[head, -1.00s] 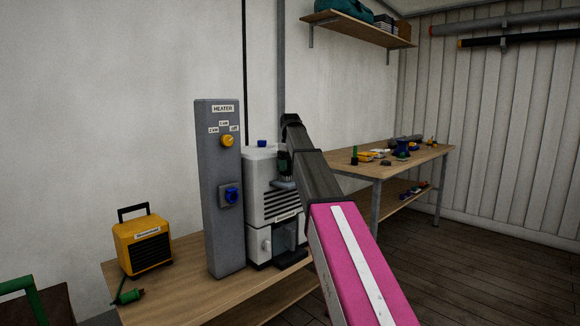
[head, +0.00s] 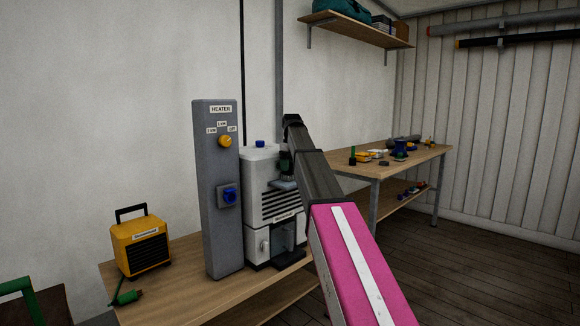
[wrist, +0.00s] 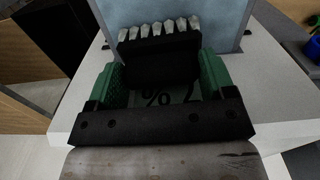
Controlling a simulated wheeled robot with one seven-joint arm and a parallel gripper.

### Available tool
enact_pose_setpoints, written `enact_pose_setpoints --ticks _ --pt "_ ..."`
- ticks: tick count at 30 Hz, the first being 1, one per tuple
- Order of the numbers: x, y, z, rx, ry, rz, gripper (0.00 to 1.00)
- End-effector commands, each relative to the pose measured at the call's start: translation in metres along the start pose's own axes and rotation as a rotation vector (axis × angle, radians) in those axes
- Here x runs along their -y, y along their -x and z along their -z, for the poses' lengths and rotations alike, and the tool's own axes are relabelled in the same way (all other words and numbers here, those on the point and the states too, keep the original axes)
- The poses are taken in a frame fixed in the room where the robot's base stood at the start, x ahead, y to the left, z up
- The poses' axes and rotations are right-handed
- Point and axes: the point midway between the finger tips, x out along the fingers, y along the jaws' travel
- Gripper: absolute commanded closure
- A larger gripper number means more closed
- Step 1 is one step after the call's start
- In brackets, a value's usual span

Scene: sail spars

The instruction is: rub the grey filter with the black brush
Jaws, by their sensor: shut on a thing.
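My gripper (wrist: 160,72) has green finger pads and is shut on the black brush (wrist: 160,58), with its row of pale bristles facing away from the gripper. The grey filter (wrist: 228,18) shows as a flat blue-grey panel just beyond the bristles in the wrist view. The bristle tips overlap its lower part in the picture; I cannot tell whether they touch it. In the head view my gripper is small and dark beside the white machine (head: 258,190), and the brush and filter are not clear there.
A tall grey heater post (head: 220,190) stands left of the white machine on the wooden bench (head: 185,295). A yellow heater (head: 141,245) and a green plug (head: 128,297) are further left. Another table (head: 345,168) with small items is behind at right.

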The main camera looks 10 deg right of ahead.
Motion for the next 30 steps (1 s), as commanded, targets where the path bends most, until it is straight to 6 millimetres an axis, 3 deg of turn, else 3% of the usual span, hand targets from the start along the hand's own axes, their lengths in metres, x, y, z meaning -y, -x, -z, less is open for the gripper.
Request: enact_pose_setpoints --ticks 14,30 --pt "-0.001 0.000 0.000 0.000 -0.001 0.000 0.56" --pt "-0.020 -0.001 -0.002 0.000 -0.002 0.000 0.56"
